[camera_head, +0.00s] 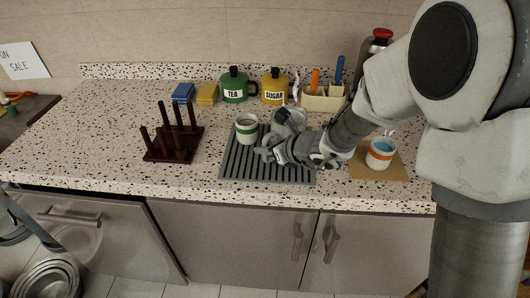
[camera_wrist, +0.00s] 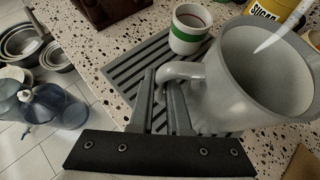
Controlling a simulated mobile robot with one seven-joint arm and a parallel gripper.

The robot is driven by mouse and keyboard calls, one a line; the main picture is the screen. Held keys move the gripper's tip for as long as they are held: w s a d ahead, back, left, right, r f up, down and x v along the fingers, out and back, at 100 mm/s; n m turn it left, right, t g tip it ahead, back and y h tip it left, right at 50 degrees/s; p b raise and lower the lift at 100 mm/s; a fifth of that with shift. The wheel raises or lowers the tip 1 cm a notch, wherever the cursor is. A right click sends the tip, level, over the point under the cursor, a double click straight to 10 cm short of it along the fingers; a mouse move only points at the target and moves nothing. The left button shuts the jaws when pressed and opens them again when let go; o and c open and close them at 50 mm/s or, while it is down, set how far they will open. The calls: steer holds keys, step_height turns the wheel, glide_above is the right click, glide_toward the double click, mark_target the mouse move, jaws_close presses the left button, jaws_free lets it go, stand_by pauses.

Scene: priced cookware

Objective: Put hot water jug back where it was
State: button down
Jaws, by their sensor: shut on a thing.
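The grey hot water jug (camera_wrist: 268,80) fills the right of the wrist view. My gripper (camera_wrist: 160,78) is shut on its handle, with a finger on each side. In the head view the jug (camera_head: 290,119) is partly hidden behind my gripper (camera_head: 268,150), over the ribbed grey mat (camera_head: 240,168). I cannot tell whether its base touches the mat. A white mug with a green band (camera_head: 246,128) stands on the mat, left of the jug; it also shows in the wrist view (camera_wrist: 188,30).
A white mug with an orange band (camera_head: 380,153) holds something blue on a brown board (camera_head: 398,173) at right. A dark peg rack (camera_head: 172,137) stands left. Tea (camera_head: 234,88) and sugar (camera_head: 273,88) pots and a utensil holder (camera_head: 322,99) line the back. The counter's left is clear.

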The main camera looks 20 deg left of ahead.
steer(key=shift+f, duration=0.25)
steer(key=shift+f+b, duration=0.25)
steer(key=shift+b, duration=0.05)
steer(key=c, duration=0.9)
jaws_free()
steer(key=shift+r, duration=0.1)
steer(key=shift+r+p, duration=0.2)
steer(key=shift+p, duration=0.25)
steer(key=p+v, duration=0.1)
steer(key=v, duration=1.1)
steer(key=shift+f+p, duration=0.1)
steer(key=shift+p, duration=0.2)
